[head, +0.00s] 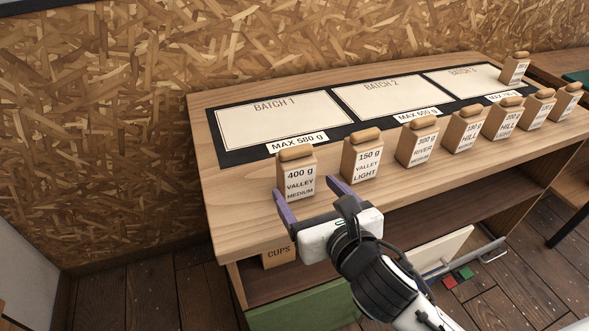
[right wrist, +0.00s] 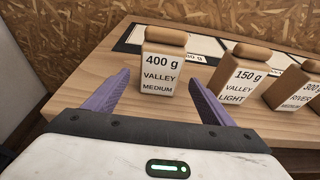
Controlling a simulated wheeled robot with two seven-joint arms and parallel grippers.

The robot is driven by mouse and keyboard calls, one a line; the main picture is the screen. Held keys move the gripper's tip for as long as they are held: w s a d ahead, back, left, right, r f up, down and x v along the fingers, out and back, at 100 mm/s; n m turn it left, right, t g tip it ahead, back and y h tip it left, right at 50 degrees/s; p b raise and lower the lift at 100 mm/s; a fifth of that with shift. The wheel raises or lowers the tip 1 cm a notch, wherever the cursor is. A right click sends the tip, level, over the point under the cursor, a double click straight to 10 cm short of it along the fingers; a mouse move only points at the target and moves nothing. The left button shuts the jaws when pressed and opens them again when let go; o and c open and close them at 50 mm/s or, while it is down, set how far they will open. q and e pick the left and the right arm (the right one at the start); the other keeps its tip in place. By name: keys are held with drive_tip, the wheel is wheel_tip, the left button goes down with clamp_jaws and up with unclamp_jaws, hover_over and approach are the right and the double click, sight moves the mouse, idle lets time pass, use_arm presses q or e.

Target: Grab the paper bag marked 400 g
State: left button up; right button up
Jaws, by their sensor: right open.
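The paper bag marked 400 g (head: 297,175), labelled Valley Medium, stands upright on the wooden bench near its left front edge. It also shows in the right wrist view (right wrist: 161,62), just beyond the fingertips and roughly between their lines. My right gripper (head: 312,190) is open with purple fingers. In the right wrist view its fingers (right wrist: 160,82) are spread and empty, with the bag ahead of them. I cannot tell whether a finger touches the bag. My left gripper is not in view.
The 150 g bag (head: 361,158) stands close to the right of the 400 g bag. The 300 g bag (head: 418,143) and several others continue the row rightward. A dark mat (head: 238,157) with batch panels lies behind. A cups box (head: 277,257) sits below.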

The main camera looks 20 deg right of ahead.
sight(301, 181)
drive_tip(key=x, duration=0.6)
drive_tip(key=shift+w+r, duration=0.1)
drive_tip(key=shift+w, duration=0.4)
drive_tip(key=shift+r, duration=0.1)
drive_tip(key=c, duration=1.5)
